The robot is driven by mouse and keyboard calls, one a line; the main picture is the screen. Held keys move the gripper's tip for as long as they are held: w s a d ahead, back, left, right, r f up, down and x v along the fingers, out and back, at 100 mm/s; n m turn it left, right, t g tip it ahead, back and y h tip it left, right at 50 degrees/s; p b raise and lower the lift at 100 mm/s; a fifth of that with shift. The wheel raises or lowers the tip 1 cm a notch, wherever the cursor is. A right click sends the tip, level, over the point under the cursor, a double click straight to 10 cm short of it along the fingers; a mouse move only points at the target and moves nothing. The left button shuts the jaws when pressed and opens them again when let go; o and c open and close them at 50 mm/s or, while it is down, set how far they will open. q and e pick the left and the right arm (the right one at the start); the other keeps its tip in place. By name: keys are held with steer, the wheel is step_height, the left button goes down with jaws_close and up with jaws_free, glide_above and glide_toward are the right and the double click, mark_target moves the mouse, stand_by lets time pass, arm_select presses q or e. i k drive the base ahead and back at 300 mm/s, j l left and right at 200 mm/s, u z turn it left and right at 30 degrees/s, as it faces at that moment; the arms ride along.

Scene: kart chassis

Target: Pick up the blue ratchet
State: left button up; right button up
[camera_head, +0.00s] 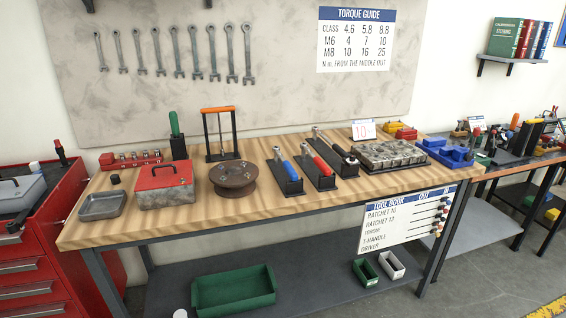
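The blue ratchet (289,171) has a blue handle and a metal head. It rests in a black holder (283,184) on the wooden workbench (330,208), right of the brown round reel-like part. A ratchet with a red handle (322,165) lies in a similar holder just to its right, and a longer black-handled tool (345,154) lies in the one beyond. Neither of my grippers shows in the head view.
A red-lidded toolbox (164,184), a grey tray (102,205) and the brown reel-like part (233,178) stand left of the ratchets. A metal organiser (390,155) stands right. The bench's front strip is clear. A red cabinet (40,262) stands left.

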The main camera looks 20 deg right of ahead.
mark_target(291, 172)
steer(key=i+j, duration=0.1)
steer(key=i, duration=0.4)
steer(key=i+j, duration=0.15)
steer(key=i, duration=0.35)
steer(key=i+j, duration=0.1)
steer(key=i, duration=0.4)
